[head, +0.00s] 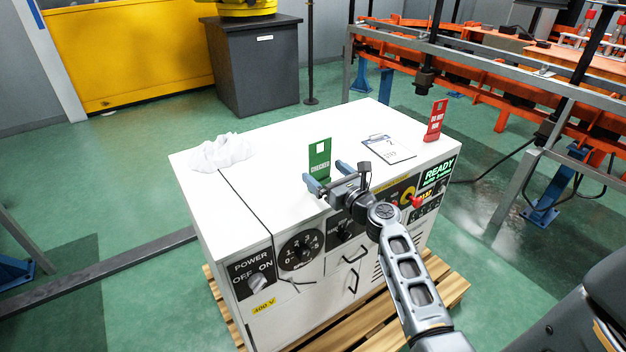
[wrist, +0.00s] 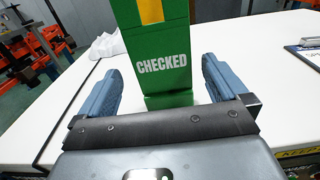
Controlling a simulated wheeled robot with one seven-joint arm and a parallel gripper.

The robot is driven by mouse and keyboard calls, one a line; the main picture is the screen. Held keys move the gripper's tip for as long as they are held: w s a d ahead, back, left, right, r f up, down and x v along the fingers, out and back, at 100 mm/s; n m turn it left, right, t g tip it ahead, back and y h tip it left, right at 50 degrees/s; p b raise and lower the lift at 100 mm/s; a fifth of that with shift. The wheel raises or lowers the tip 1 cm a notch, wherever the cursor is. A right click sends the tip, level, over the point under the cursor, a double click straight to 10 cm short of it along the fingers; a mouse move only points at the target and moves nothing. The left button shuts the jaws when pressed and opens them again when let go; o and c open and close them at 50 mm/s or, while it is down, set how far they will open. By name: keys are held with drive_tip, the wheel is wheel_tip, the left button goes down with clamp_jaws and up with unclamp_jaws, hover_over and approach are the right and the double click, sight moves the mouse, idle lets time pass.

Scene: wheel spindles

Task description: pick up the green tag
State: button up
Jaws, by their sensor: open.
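The green tag (head: 320,158) stands upright on the white cabinet top near its front edge, with the word CHECKED in white on it. In the wrist view the green tag (wrist: 163,62) is straight ahead, its upper end cut off by the frame. My gripper (head: 325,177) is open at the tag. In the wrist view the blue-grey fingers of my gripper (wrist: 160,80) are spread to the left and right of the tag's lower part, with a gap visible on each side. Whether the tag lies fully between the fingertips is hard to tell.
A red tag (head: 436,120) stands at the top's right corner. A clipboard (head: 388,148) lies between the tags. A crumpled white cloth (head: 221,152) lies at the left. The white cabinet (head: 262,135) has knobs and handles on its front and stands on a wooden pallet (head: 452,287).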

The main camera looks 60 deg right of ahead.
sight(320, 168)
drive_tip(key=x, duration=0.5)
drive_tip(key=shift+w+d, duration=0.1)
drive_tip(key=shift+d, duration=0.15)
drive_tip(key=c, duration=1)
